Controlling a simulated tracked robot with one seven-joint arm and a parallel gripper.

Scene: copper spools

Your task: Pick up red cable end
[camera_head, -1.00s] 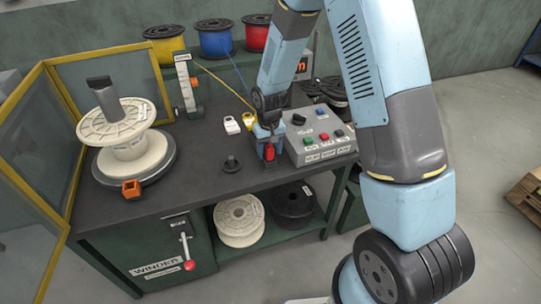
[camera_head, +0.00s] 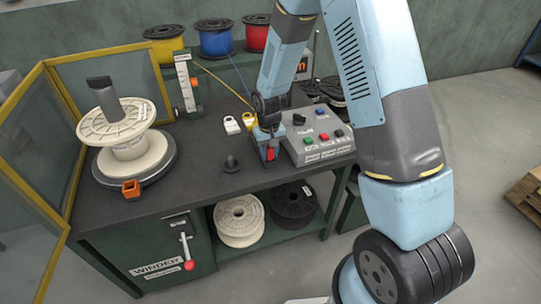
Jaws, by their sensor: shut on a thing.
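The red cable end (camera_head: 270,154) is a small red piece low between my gripper's fingers, in front of the control box. My gripper (camera_head: 268,152) points down at the bench top and is shut on it. The fingers hide part of the red piece, and I cannot tell whether it still touches the bench. A yellow cable end (camera_head: 249,120) and a white cable end (camera_head: 231,125) lie just behind and left of my gripper. The red spool (camera_head: 255,32) stands on the rack at the back.
The control box (camera_head: 318,145) stands close right of my gripper.

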